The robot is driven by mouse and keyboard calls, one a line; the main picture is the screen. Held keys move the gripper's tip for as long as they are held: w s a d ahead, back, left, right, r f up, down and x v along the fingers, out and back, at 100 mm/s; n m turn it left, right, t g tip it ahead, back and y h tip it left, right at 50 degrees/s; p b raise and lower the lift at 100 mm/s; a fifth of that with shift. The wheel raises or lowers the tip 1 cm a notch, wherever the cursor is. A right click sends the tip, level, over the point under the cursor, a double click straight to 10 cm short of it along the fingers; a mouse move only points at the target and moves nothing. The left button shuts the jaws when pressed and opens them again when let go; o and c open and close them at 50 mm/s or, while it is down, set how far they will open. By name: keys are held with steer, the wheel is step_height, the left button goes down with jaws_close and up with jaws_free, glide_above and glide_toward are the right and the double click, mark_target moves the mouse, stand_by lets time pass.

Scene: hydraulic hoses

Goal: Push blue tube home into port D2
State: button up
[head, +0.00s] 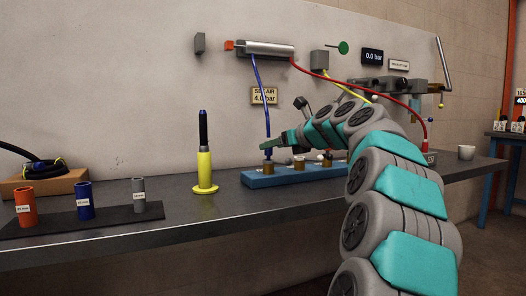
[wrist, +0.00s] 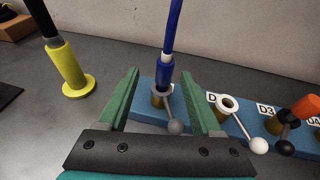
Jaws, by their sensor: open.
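The blue tube (head: 261,100) hangs from the silver cylinder down to the leftmost port of the blue block. In the wrist view its thicker blue end (wrist: 165,72) stands upright at the grey collar of that port (wrist: 162,97); how deep it sits I cannot tell. That port's label is hidden. The port to its right (wrist: 228,104) is empty, has a white-knobbed lever, and its label shows only a "D". My gripper (wrist: 164,78) is open, with its green fingers on either side of the blue tube and apart from it. It also shows in the head view (head: 283,139).
The blue block (head: 256,181) lies on the grey bench. A port marked D3 with an orange part (wrist: 305,107) is at the right. A yellow stand with a black rod (head: 204,165) is to the left. A red hose (head: 345,80) and a yellow hose run behind my arm.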

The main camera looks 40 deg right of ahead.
steer(key=shift+d+b+x, duration=0.2)
steer(key=shift+x, duration=1.7)
steer(key=shift+d+b+x, duration=0.15)
steer(key=shift+b+x, duration=0.05)
steer(key=shift+x, duration=1.65)
steer(key=shift+r, duration=0.1)
steer(key=shift+c, duration=0.3)
jaws_close()
